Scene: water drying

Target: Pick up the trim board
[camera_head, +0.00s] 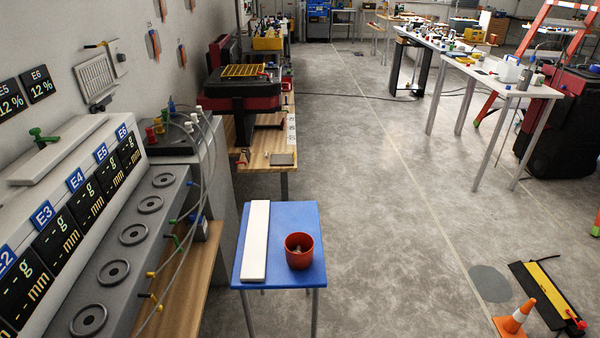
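A long white board (255,242), which looks like the trim board, lies flat on the left side of a small blue-topped table (285,219). Its length runs away from me. A red-orange cup (299,251) stands on the same table just to the right of the board, with small things inside. Neither of my grippers shows in this view.
A grey machine (132,235) with dark displays and round seats lines the left wall, with cables beside it. The concrete floor (385,200) right of the blue table is clear.

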